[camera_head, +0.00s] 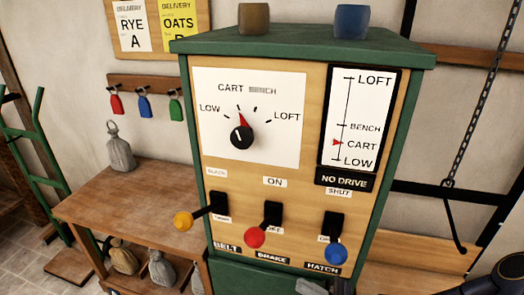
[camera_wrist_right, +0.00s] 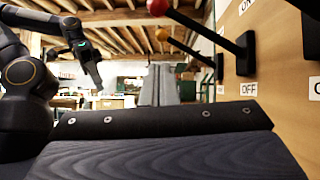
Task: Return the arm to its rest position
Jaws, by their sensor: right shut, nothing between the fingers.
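My right gripper (camera_wrist_right: 160,135) fills the bottom of the right wrist view, shut and empty, beside the panel with the levers. In the head view a small grey piece (camera_head: 312,287) at the bottom edge may be its tip; part of my right arm (camera_head: 503,277) shows at the lower right. In the wrist view a dark arm of mine stands at the left, probably the left one; its end (camera_wrist_right: 90,65) is too small to read. The brake lever's red knob (camera_head: 255,238) also shows in the wrist view (camera_wrist_right: 158,6), above the gripper and apart from it.
The green cabinet (camera_head: 190,150) carries a dial (camera_head: 241,137), a yellow-knobbed belt lever (camera_head: 183,221) and a blue-knobbed hatch lever (camera_head: 336,254). A wooden bench (camera_head: 125,195) with a grey weight (camera_head: 119,150) stands left. A chain (camera_head: 470,100) hangs at right.

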